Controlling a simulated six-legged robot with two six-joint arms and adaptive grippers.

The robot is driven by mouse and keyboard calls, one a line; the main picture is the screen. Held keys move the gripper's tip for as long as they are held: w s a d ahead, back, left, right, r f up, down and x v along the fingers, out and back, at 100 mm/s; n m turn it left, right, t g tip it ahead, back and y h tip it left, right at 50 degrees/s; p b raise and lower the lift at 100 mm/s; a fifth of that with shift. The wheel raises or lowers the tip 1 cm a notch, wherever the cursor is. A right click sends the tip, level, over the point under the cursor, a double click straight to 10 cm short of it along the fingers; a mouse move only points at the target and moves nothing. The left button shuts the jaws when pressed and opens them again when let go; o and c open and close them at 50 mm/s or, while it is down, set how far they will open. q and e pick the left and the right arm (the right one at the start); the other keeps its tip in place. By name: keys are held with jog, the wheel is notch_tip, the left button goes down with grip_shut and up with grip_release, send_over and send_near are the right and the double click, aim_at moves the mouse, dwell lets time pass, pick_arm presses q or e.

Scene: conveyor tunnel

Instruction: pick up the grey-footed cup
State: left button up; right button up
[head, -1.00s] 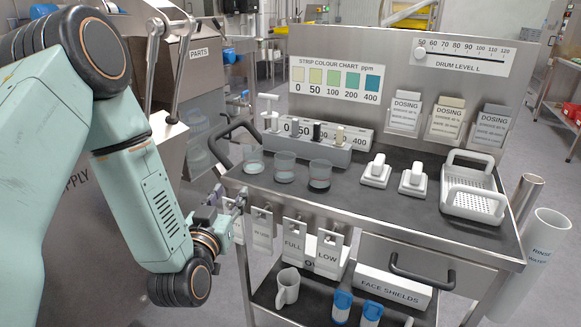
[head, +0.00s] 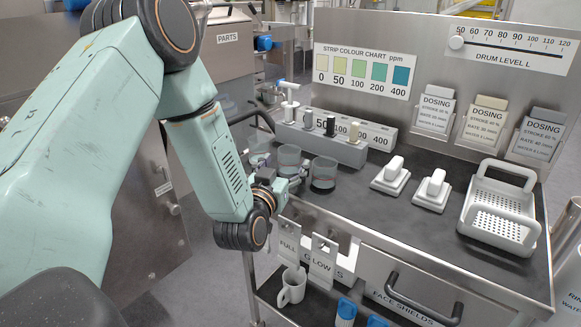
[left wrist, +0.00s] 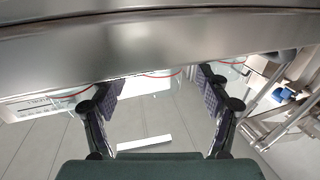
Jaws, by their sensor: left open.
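Three clear cups with red rings stand in a row near the front left edge of the trolley top. The right cup (head: 323,173) has a dark foot. The middle cup (head: 288,160) looks grey at its foot, and the left cup (head: 259,156) is partly hidden by my arm; foot colours are hard to tell. My left gripper (head: 291,181) is open at the trolley edge, just in front of the middle cup. In the left wrist view its fingers (left wrist: 160,88) are apart with nothing between them, and a red-ringed cup (left wrist: 160,73) shows just beyond. My right gripper is out of view.
A grey block with several bottles (head: 325,144) stands behind the cups. Two white handled blocks (head: 390,175) and a perforated white tray (head: 500,206) stand to the right. The trolley's metal front edge (left wrist: 150,45) runs close across the wrist view. Tags (head: 322,258) hang below.

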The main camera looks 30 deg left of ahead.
pick_arm(q)
jog(key=shift+w+a+f, duration=0.1)
jog(key=shift+w+a, duration=0.2)
jog(key=shift+w, duration=0.25)
jog(key=shift+d, duration=0.1)
jog(key=shift+s+d+r, duration=0.15)
jog(key=shift+d+r, duration=0.15)
jog(key=shift+r, duration=0.2)
jog(key=shift+a+f, duration=0.35)
jog(key=shift+a, duration=0.05)
jog(key=c, duration=0.4)
jog(key=shift+d+r, duration=0.25)
jog(key=shift+d, duration=0.05)
jog(key=c, duration=0.4)
jog(key=shift+a+f, duration=0.15)
jog(key=c, duration=0.3)
